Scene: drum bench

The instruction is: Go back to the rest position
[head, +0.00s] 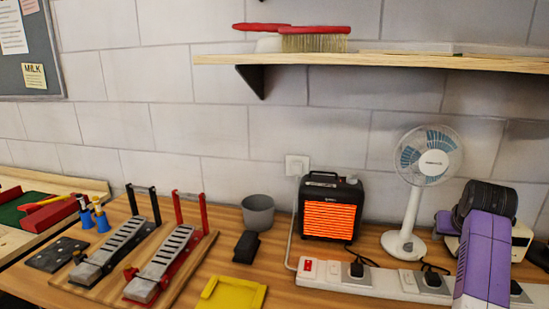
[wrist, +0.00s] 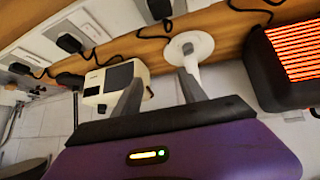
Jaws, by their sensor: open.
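My gripper (wrist: 160,82) shows in the wrist view, with two grey fingers standing apart and nothing between them. Its purple body fills the lower part of that view, which is tilted and nearly upside down. A white device with a dark screen (wrist: 122,76) lies beyond the left finger, and the white fan base (wrist: 190,46) beyond the right one. In the head view, my purple arm reaches in at the right, in front of the white device (head: 521,236). The gripper's fingers cannot be made out there.
The fan (head: 428,160) stands left of my arm, beside the glowing heater (head: 330,215). A power strip (head: 395,283) with black plugs runs along the front right. Pedals (head: 160,262), a grey cup (head: 258,212) and a yellow tray (head: 230,295) stand leftward. A shelf (head: 390,60) overhangs the bench.

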